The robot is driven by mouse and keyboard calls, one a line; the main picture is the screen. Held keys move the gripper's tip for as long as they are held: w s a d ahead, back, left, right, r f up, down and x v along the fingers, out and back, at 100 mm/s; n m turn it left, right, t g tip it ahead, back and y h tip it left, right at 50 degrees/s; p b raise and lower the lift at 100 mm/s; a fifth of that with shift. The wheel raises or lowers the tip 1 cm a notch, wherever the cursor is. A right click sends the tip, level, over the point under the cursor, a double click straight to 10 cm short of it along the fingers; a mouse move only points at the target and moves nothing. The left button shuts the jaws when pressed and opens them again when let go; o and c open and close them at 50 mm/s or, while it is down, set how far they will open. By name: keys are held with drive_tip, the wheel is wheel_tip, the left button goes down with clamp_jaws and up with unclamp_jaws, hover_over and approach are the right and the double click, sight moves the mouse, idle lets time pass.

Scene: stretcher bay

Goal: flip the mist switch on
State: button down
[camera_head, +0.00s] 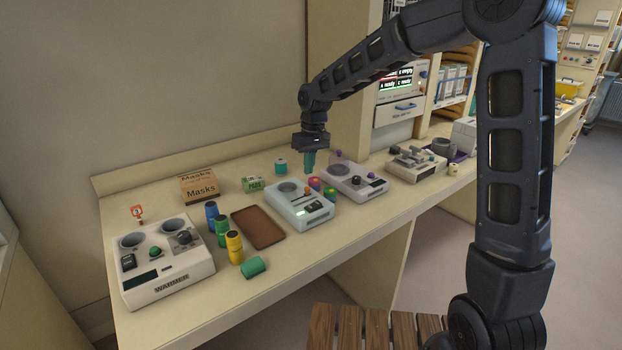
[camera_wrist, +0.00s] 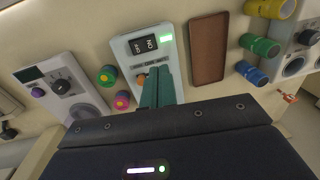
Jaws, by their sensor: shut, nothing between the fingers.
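A pale machine (camera_head: 290,222) stands mid-counter and also shows in the wrist view (camera_wrist: 122,47). My gripper (camera_head: 309,168) has teal fingers, shut and empty, pointing down over this machine. In the wrist view the fingers (camera_wrist: 155,72) lie over the machine below the switch, beside an orange knob (camera_wrist: 141,78), and hide part of its face. I cannot tell whether they touch it.
A warmer (camera_head: 180,280) stands at the left end. A brown tray (camera_head: 258,228), blue, green and yellow canisters, and a masks box (camera_head: 199,186) lie between. A grey machine with knobs (camera_head: 352,183) stands close to the right. Pink and green knobbed jars (camera_head: 315,184) crowd the middle machine.

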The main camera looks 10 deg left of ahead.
drive_tip(key=shift+s+a+r, duration=0.1)
drive_tip(key=shift+r, duration=0.65)
drive_tip(key=s+d+r+m+t, duration=0.2)
drive_tip(key=d+r, duration=0.2)
drive_tip(key=d, duration=0.8)
drive_tip(key=s+d+r+m+t, duration=0.1)
drive_tip(key=s+d+r+m, duration=0.2)
drive_tip(key=d, duration=0.9)
drive_tip(key=s+d+m+t+h, duration=0.1)
drive_tip(key=s+d+m, duration=0.3)
drive_tip(key=s+d, duration=1)
drive_tip(key=d+t, duration=0.1)
drive_tip(key=d, duration=0.2)
drive_tip(key=shift+s+d+r+t, duration=0.15)
drive_tip(key=shift+d+r+t, duration=0.1)
drive_tip(key=shift+r+t, duration=0.1)
drive_tip(key=c, duration=2.1)
unclamp_jaws()
